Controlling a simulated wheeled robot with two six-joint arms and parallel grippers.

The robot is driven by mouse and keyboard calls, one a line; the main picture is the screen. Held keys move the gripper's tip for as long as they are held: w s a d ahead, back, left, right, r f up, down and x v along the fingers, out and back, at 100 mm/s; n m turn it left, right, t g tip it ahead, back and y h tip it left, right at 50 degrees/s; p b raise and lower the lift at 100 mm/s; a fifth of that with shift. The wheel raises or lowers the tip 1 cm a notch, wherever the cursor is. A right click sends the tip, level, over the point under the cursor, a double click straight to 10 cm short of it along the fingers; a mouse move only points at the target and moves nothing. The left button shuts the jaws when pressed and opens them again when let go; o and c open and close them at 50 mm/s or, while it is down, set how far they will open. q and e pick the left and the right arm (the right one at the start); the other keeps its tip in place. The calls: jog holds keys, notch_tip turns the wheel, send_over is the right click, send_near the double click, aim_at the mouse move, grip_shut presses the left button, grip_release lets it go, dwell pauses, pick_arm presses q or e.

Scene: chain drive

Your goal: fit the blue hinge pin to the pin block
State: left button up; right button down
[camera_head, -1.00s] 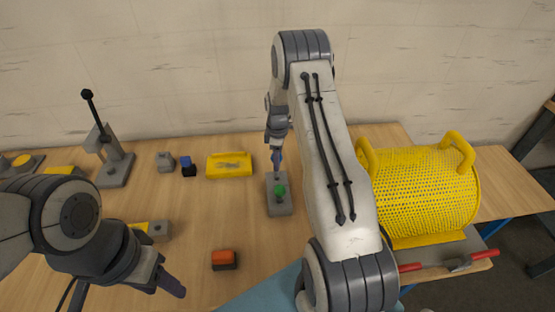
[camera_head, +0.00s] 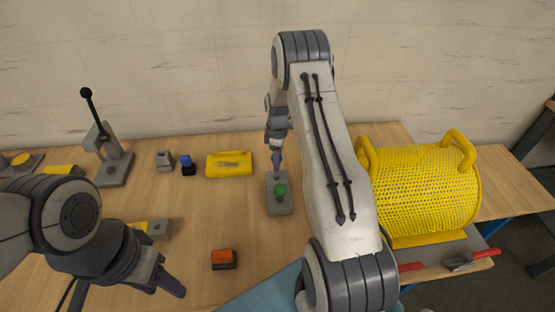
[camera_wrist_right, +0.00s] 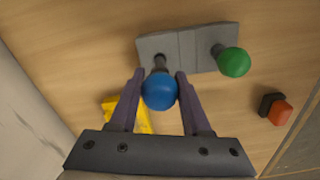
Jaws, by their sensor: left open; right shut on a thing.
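The blue hinge pin (camera_wrist_right: 160,92) is between the fingers of my right gripper (camera_wrist_right: 160,88), which is shut on it below its round blue head. The grey pin block (camera_wrist_right: 180,48) lies beyond it in the right wrist view. The pin's dark shaft points at the left part of the block; I cannot tell whether its tip is in a hole. A green-headed pin (camera_wrist_right: 234,62) stands at the block's other end. In the head view, my right gripper (camera_head: 276,160) is at the far end of the pin block (camera_head: 280,208). My left gripper (camera_head: 166,279) is open and empty, left of the block.
A yellow case (camera_head: 229,164) lies left of the right gripper. An orange-and-black block (camera_head: 223,259) sits in front. A lever press (camera_head: 112,165) and small blocks stand at the left. A yellow mesh basket (camera_head: 425,195) stands at the right. Bare table surrounds the pin block.

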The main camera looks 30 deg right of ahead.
jog(key=shift+f+b, duration=1.4)
jog(key=shift+f, duration=0.75)
jog(key=shift+c, duration=1.4)
grip_release()
jog(key=shift+r, duration=0.15)
notch_tip(320, 180, up, 10)
jog(key=shift+r+b, duration=0.15)
jog(key=shift+b, duration=0.95)
